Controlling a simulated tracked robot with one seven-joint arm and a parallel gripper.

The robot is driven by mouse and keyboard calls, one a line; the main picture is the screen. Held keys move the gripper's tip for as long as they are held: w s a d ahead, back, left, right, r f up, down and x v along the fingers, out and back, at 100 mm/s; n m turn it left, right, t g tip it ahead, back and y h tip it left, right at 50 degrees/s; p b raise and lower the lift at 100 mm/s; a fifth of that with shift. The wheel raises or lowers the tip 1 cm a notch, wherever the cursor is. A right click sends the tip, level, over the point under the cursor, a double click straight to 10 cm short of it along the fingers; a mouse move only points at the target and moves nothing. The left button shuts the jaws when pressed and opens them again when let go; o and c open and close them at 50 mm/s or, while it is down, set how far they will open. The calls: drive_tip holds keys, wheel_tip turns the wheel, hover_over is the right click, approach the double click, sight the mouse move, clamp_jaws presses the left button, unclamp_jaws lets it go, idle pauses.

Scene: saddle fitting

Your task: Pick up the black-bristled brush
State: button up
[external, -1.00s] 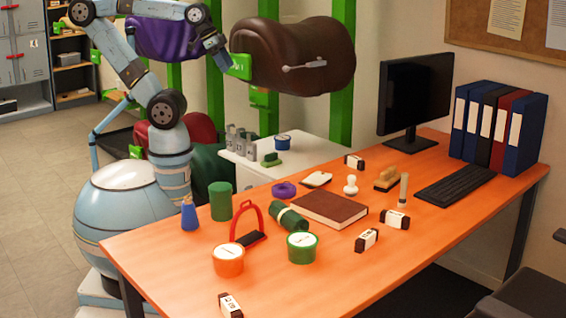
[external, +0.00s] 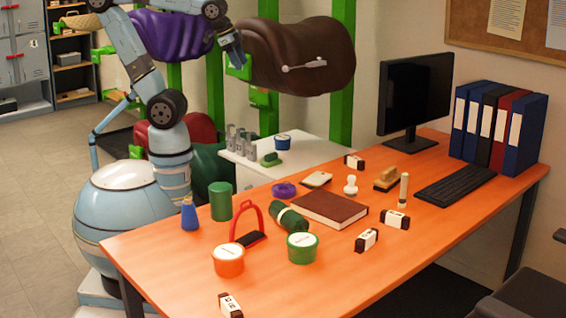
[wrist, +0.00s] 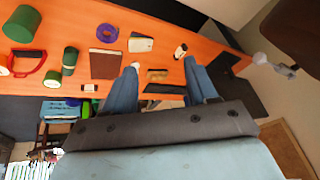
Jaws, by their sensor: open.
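A brush with a tan wooden back and dark bristles (external: 387,180) lies on the orange desk, between a white-handled stamp and a pale upright handle. It also shows in the wrist view (wrist: 157,76), small and between my fingers. A green brush (external: 271,160) lies on the white side table. My gripper (external: 240,62) is high in front of the brown saddle, well away from the desk. In the wrist view my gripper (wrist: 162,66) has its two blue fingers spread wide with nothing between them.
The orange desk (external: 330,270) holds a brown book (external: 330,209), a stamp (external: 351,185), tubs, a red-handled item, several small labelled boxes and a keyboard (external: 455,184). A monitor (external: 415,95) and binders stand at the back. The brown saddle (external: 300,55) hangs near my gripper.

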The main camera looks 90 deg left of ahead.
drive_tip(key=w+d+f+m+g+y, duration=0.1)
drive_tip(key=w+d+f+m+y, duration=0.2)
drive_tip(key=w, duration=0.7)
drive_tip(key=w+f+m+y, duration=0.1)
drive_tip(key=w+f+m, duration=0.25)
drive_tip(key=w, duration=0.65)
drive_tip(key=w+d+f+m+g+y, duration=0.1)
drive_tip(key=w+d+f+m+y, duration=0.3)
drive_tip(key=w, duration=0.6)
drive_tip(key=m+t+y, duration=0.2)
drive_tip(key=m+t, duration=0.2)
drive_tip(key=m, duration=0.8)
approach(388, 170)
drive_tip(key=x, duration=0.5)
drive_tip(key=shift+s+f, duration=0.15)
drive_tip(key=shift+s, duration=0.05)
drive_tip(key=shift+w+x, duration=0.2)
drive_tip(key=shift+x, duration=2.9)
drive_tip(key=shift+c, duration=0.3)
drive_tip(key=shift+t+y, duration=0.3)
clamp_jaws()
